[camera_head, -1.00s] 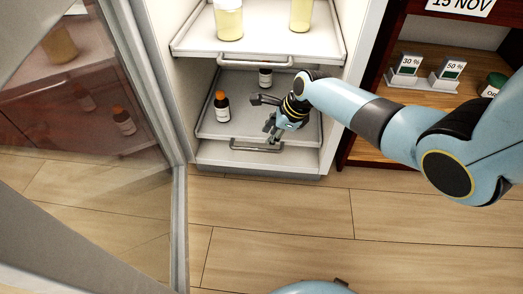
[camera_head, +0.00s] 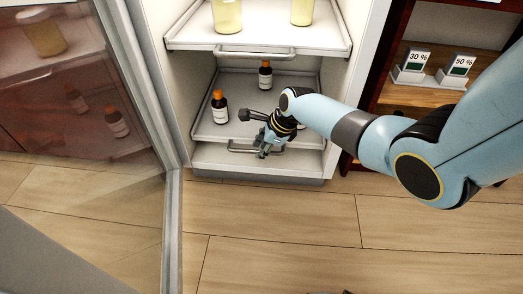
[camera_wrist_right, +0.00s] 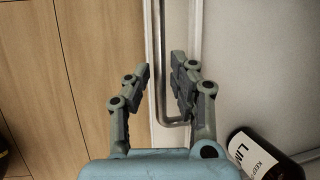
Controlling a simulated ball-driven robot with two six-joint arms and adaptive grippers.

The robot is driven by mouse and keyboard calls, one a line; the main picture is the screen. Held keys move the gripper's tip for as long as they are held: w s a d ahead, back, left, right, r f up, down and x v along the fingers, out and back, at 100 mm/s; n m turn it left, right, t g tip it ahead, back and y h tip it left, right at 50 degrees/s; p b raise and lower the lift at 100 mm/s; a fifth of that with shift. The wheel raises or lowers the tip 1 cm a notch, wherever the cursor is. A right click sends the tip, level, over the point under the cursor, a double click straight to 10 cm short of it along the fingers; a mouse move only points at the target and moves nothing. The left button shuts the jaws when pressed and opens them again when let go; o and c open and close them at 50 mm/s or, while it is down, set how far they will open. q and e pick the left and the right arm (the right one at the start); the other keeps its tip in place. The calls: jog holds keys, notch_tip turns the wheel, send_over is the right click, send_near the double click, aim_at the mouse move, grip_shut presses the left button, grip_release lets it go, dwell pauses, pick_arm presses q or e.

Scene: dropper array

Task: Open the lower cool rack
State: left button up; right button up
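The lower cool rack (camera_head: 202,131) is a pale sliding tray low in the white cabinet, with a grey bar handle (camera_head: 238,150) on its front. My right gripper (camera_head: 262,148) is at the right part of this handle and hides some of it. In the right wrist view, the open fingers of this gripper (camera_wrist_right: 161,68) stand on either side of the handle bar (camera_wrist_right: 160,95), with gaps visible. My left gripper is out of view.
The upper rack (camera_head: 190,38) with its own handle (camera_head: 255,55) holds jars of yellow liquid above. The glass door (camera_head: 80,120) stands open on the left. A wooden shelf (camera_head: 420,95) is on the right. A labelled bottle (camera_wrist_right: 262,155) is close to the gripper. The floor in front is clear.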

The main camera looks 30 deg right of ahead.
jog(key=shift+f, duration=0.1)
jog(key=shift+c, duration=0.4)
grip_shut()
